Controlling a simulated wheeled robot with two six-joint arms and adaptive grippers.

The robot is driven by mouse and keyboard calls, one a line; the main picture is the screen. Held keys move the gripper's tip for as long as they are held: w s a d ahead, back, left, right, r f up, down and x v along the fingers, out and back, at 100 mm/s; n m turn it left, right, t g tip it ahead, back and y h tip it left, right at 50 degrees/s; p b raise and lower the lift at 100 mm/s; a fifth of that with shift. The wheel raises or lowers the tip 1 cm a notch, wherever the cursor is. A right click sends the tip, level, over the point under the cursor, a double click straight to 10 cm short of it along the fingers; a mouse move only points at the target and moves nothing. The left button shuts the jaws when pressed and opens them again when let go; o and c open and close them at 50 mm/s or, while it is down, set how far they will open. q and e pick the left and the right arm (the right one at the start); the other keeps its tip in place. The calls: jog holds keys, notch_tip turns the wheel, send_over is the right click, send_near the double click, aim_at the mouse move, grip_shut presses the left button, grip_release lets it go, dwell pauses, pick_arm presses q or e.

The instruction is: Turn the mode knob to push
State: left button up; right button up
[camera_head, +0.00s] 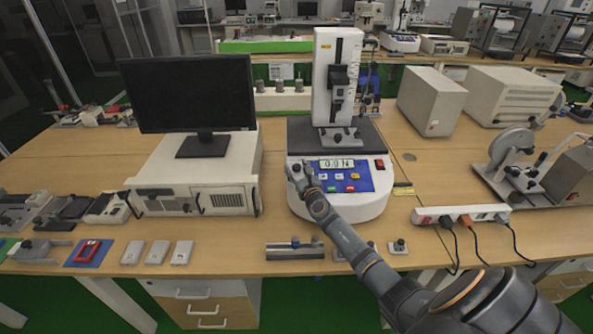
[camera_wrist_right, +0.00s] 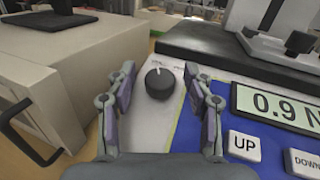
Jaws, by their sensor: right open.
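The mode knob (camera_wrist_right: 160,83) is a round black dial on the light front panel of the force tester (camera_head: 335,200), left of its blue keypad. A short pale mark shows near its far edge; I cannot read a push label. My right gripper (camera_wrist_right: 160,72) is open, one finger on each side of the knob, with gaps visible on both sides. In the head view the right gripper (camera_head: 300,170) is over the panel's left end and largely hides the knob. My left gripper is not in view.
The tester's display (camera_wrist_right: 280,107) and UP button (camera_wrist_right: 244,146) lie right of the fingers. A beige computer case (camera_head: 195,175) with a monitor (camera_head: 190,95) stands close on the left. A power strip (camera_head: 460,214) lies to the right, small parts along the front edge.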

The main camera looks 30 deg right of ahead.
jog(key=shift+w+d, duration=0.1)
jog(key=shift+w, duration=0.25)
grip_shut()
